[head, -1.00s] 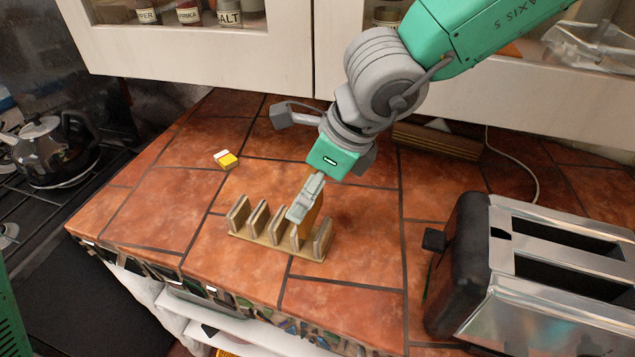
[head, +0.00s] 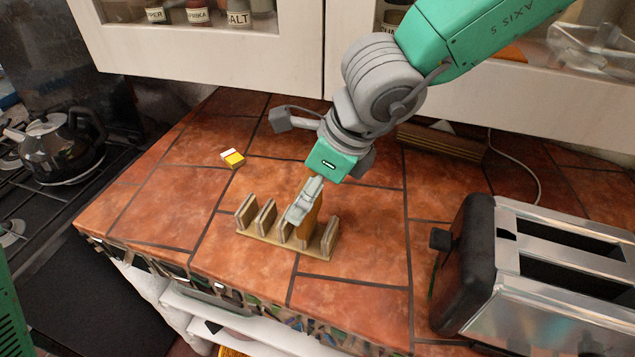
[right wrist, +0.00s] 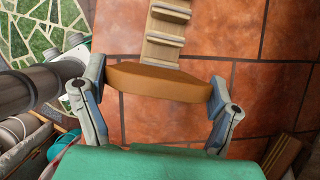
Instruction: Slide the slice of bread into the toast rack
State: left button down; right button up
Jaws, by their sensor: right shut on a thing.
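The wooden toast rack (head: 258,239) stands on the tiled counter, its upright slats in a row. My right gripper (head: 304,202) is shut on the slice of bread (head: 311,222), which it holds on edge over the rack's right part, just left of the rightmost slat. The fingers partly hide the bread and nearby slats, and I cannot tell whether the bread touches the base. In the right wrist view, the bread (right wrist: 160,83) spans between the fingertips (right wrist: 160,90), with the rack (right wrist: 161,50) running away beyond it. My left gripper is not in view.
A metal toaster (head: 560,275) stands at the right. A small yellow and white block (head: 233,158) lies behind the rack to the left. A kettle (head: 60,145) sits on the stove at far left. Cabinets (head: 200,50) hang above the back. Counter around the rack is clear.

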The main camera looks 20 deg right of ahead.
jog(key=shift+a, duration=0.4)
jog(key=shift+d, duration=0.65)
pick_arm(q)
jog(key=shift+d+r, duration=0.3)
pick_arm(e)
jog(key=shift+d, duration=0.35)
